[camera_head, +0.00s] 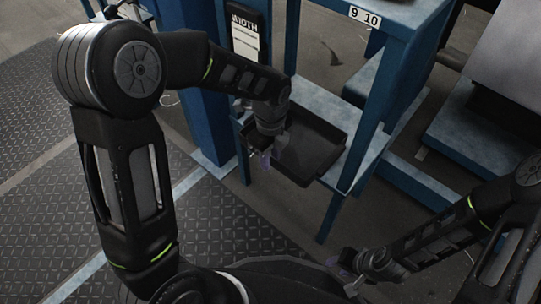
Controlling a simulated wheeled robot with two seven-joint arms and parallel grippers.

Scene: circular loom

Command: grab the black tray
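The black tray (314,146) sits on the shelf of a blue metal stand in the middle of the head view, tilted slightly in the picture. My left gripper (268,158) is at the tray's left front edge, overlapping its rim in the picture. I cannot tell whether its fingers are closed on the rim or only beside it. My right gripper (345,276) is low in the view, right of centre, well away from the tray. Its fingers are small and dark, so their opening is unclear.
The blue stand (372,112) has posts beside the tray and an upper surface with a "9 10" label (365,17). A blue column (205,110) with a "WIDTH" sign (245,35) stands behind my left arm. Dark patterned floor (215,225) lies open in front.

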